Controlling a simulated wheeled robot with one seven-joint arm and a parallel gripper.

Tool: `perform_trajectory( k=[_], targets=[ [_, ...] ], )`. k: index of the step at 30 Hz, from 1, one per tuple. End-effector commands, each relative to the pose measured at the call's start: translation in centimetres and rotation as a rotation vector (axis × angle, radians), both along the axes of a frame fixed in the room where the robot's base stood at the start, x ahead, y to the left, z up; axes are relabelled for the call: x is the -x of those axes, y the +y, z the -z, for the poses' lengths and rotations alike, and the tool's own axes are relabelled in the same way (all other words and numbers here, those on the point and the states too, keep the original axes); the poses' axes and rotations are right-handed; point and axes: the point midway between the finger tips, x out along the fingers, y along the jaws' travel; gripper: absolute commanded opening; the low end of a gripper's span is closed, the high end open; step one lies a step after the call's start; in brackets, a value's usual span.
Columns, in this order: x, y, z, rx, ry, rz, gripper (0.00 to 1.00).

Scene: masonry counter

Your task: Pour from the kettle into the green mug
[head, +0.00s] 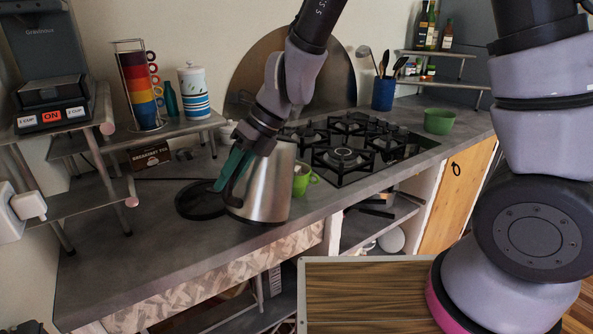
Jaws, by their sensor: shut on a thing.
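The kettle (268,185) is brushed silver with a dark band at its bottom and stands about upright at the middle of the counter in the head view. My gripper (236,172) is shut on the kettle at its left side, where the handle is; the fingers partly hide the handle. The green mug (303,181) is just right of the kettle and behind it, and the kettle covers its left part. I cannot tell whether the kettle touches the counter or hangs slightly above it.
A round black base (198,201) lies on the counter (130,240) left of the kettle. A gas hob (345,160) is behind the mug. A green bowl (438,121) stands farther right. Stacked colored mugs (138,92) and a striped canister (194,92) are on the left shelf.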

Motion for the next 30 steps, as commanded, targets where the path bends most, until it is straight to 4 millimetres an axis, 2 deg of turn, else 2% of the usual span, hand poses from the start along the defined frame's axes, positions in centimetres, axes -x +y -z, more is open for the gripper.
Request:
perform_trajectory(
  k=[21,30],
  targets=[
    [-3.3,-1.9,-4.6,-0.192,0.309,0.003,0.00],
    [-3.7,-2.1,-4.7,-0.231,0.376,-0.001,0.00]
  ],
)
